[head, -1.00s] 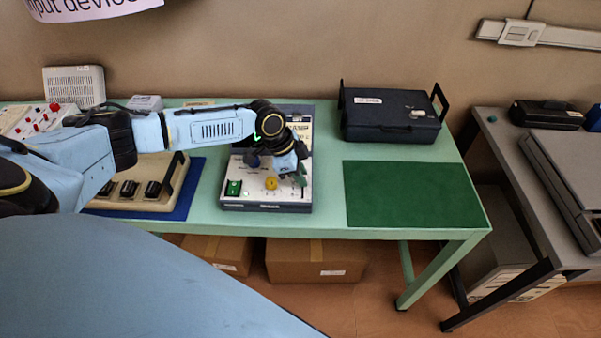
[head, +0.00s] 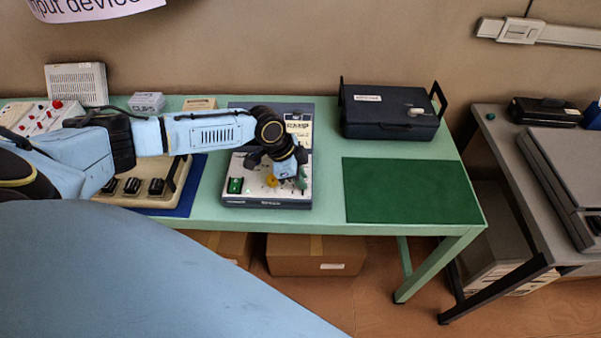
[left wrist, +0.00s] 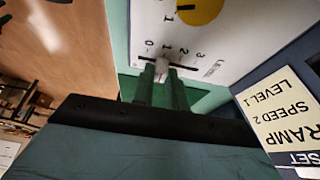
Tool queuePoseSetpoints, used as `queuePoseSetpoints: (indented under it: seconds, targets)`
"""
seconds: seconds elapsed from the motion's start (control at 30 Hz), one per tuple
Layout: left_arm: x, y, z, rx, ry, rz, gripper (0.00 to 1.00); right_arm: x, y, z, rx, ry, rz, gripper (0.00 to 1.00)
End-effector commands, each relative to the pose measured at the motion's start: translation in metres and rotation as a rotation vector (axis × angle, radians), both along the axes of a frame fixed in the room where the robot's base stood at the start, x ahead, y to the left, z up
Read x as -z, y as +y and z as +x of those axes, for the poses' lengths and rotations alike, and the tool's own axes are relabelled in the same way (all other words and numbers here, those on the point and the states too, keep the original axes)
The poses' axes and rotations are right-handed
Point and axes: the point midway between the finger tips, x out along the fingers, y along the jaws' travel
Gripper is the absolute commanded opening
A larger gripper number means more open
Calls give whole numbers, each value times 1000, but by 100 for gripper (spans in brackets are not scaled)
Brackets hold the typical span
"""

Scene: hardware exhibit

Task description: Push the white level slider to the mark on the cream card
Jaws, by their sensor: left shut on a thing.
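The control box (head: 265,200) stands on the green table, with a white top panel. In the left wrist view its panel appears turned around, with a yellow knob (left wrist: 198,10) and a slot scaled 0 to 3. The white level slider (left wrist: 162,66) sits in this slot near the 1 mark; its exact alignment is hard to tell. My left gripper (left wrist: 162,84) has its green fingers closed around the slider. In the head view the gripper (head: 292,182) hides the slider. The cream card (left wrist: 280,120) reads RAMP, SPEED 2, LEVEL 1. My right gripper is not in view.
A green rocker switch (head: 235,185) is at the panel's left. A beige device with black switches (head: 132,187) stands further left on a blue mat. A black case (head: 390,112) is at the back right. The green mat (head: 410,190) is bare.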

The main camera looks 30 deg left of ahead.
Motion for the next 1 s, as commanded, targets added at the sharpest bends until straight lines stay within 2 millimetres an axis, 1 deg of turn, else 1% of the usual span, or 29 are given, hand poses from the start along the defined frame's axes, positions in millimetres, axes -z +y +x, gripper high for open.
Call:
queuePoseSetpoints:
  seconds: [0.03,0.07,0.2,0.5,0.63,0.77,1.0]
  targets:
    - [0,0,0,0,-1,0,0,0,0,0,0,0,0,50]
    - [0,0,0,0,-1,0,17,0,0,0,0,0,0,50]
    - [0,0,0,0,-1,0,35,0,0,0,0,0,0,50]
    - [-1,1,0,-1,-2,1,36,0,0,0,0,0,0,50]
    - [-11,5,-1,-1,-3,1,36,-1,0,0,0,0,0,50]
    - [-33,13,-6,0,-5,3,36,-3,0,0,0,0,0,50]
    - [-84,31,-17,-1,-3,3,36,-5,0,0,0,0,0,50]
